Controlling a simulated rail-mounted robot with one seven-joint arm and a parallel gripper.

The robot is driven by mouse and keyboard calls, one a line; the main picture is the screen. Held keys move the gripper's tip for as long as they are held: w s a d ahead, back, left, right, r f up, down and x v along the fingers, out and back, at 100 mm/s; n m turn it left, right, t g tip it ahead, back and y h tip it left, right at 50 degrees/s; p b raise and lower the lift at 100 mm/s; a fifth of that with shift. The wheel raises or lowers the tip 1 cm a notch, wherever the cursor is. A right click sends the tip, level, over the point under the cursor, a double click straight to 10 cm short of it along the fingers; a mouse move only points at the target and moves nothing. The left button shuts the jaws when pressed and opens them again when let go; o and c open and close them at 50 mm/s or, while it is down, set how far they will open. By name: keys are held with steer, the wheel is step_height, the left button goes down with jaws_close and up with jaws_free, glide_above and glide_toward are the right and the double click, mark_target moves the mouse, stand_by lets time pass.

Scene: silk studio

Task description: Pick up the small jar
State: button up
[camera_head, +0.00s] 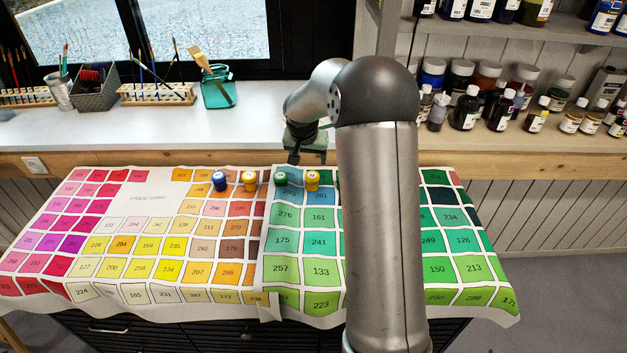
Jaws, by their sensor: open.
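Several small jars stand in a row near the back edge of the colour-chart cloth. All look upright; I cannot tell which one the task means. My gripper (294,158) is above and behind the green and right yellow jars, pointing down. It is open and appears apart from the jars. My arm hides part of the cloth and perhaps more behind it.
The colour-chart cloth (150,292) covers the front table. A white counter (150,126) behind it holds a teal brush pot (218,92), a grey basket (92,92) and wooden brush racks (157,95). Bottles (467,108) crowd the right shelf. The cloth's front is clear.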

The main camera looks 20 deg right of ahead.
mark_target(312, 177)
steer(key=p+x, duration=0.1)
steer(key=x, duration=0.8)
steer(key=shift+f, duration=0.3)
steer(key=x, duration=0.2)
steer(key=p+x, duration=0.1)
steer(key=x, duration=0.2)
steer(key=shift+s+a+f+p, duration=0.15)
steer(key=shift+s+p, duration=0.05)
steer(key=shift+p, duration=0.1)
steer(key=shift+c, duration=0.4)
steer(key=c, duration=1)
